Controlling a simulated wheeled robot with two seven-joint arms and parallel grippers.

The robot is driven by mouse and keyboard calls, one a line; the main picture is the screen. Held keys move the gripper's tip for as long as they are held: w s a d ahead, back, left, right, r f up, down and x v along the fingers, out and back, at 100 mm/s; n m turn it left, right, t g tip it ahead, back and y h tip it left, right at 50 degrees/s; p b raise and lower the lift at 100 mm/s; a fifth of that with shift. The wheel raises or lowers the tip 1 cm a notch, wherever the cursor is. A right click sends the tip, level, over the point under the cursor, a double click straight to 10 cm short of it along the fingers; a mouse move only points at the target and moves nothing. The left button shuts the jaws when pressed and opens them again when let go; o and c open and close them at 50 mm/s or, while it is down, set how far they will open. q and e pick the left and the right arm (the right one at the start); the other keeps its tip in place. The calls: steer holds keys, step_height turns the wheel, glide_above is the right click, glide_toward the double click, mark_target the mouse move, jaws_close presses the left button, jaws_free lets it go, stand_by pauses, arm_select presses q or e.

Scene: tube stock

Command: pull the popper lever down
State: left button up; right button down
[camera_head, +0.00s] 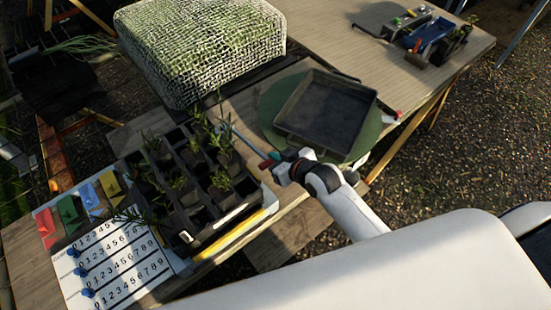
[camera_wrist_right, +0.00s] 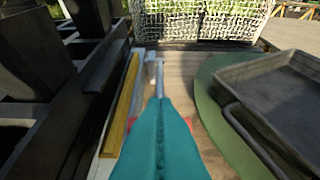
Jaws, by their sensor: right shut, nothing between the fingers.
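The popper lever looks like a thin grey metal rod (camera_head: 243,139) beside the dark cell tray, with a red part (camera_head: 266,165) at its near end. In the right wrist view the rod (camera_wrist_right: 160,78) runs away ahead of the fingers, and red (camera_wrist_right: 190,123) shows on both sides behind them. My right gripper (camera_head: 272,160) is shut, its teal fingers (camera_wrist_right: 160,140) pressed together with nothing held. The fingers are at the near end of the rod and partly cover the red part. I cannot tell whether they touch it. My left gripper is not in view.
The cell tray (camera_head: 222,222) with seedlings and a yellow edge strip (camera_head: 232,238) is left of the gripper. A dark shallow tray (camera_head: 368,98) on a green mat (camera_head: 262,112) is to the right. A mesh-covered block (camera_head: 205,45) stands behind. A number board (camera_head: 150,262) lies at front left.

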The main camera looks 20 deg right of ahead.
steer(key=f, duration=0.2)
steer(key=shift+w+f, duration=0.25)
steer(key=shift+f, duration=0.1)
steer(key=shift+t+y, duration=0.3)
steer(key=shift+t, duration=0.4)
steer(key=f+b, duration=0.2)
steer(key=f, duration=0.1)
steer(key=s+f+b, duration=0.1)
steer(key=f+b, duration=0.2)
steer(key=shift+s+d, duration=0.1)
steer(key=shift+d, duration=0.05)
steer(key=shift+f+b, duration=0.2)
steer(key=shift+b, duration=0.1)
steer(key=shift+s, duration=0.1)
steer(key=shift+r, duration=0.15)
